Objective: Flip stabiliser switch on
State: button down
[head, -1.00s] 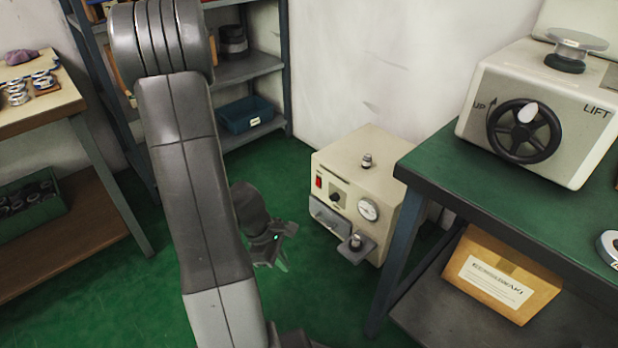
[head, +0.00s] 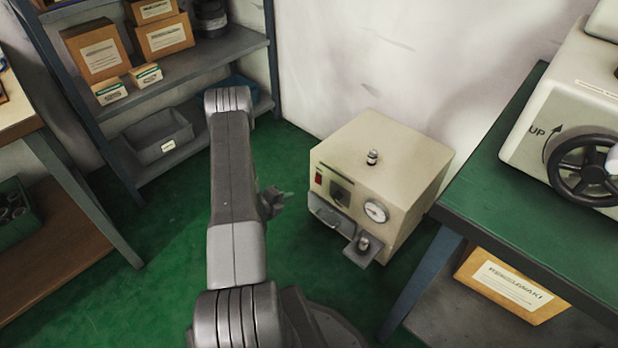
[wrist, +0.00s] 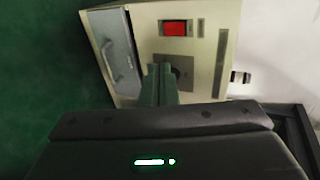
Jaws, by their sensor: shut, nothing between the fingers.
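The stabiliser is a cream box (head: 400,165) on the green floor by the white wall. Its front has a red switch (head: 319,179) at the upper left, a dark knob (head: 341,193), a round gauge (head: 376,211) and a grey handled panel (head: 328,213). In the wrist view the red switch (wrist: 174,28) shows near the top, with the knob plate (wrist: 180,68) below it. My gripper (head: 284,194) is left of the box front, its fingers pointing towards it. In the wrist view its fingers (wrist: 160,80) are shut and empty, partly covering the knob plate. I cannot tell whether they touch.
A green-topped workbench (head: 505,200) with a handwheel unit (head: 575,140) stands at right, a cardboard box (head: 512,285) beneath it. A shelf rack (head: 215,58) with boxes and bins stands at back left. Green floor (head: 170,240) is open in front.

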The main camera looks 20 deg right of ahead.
jog(key=b, duration=0.4)
send_near(317, 183)
jog(key=x, duration=0.5)
jog(key=shift+w+d+f, duration=0.15)
jog(key=shift+w+d, duration=0.1)
jog(key=shift+d, duration=0.4)
jog(key=shift+f, duration=0.1)
jog(key=b, duration=0.2)
jog(key=shift+w+d+f+b, duration=0.25)
jog(key=shift+d+b, duration=0.1)
jog(key=shift+d+r, duration=0.1)
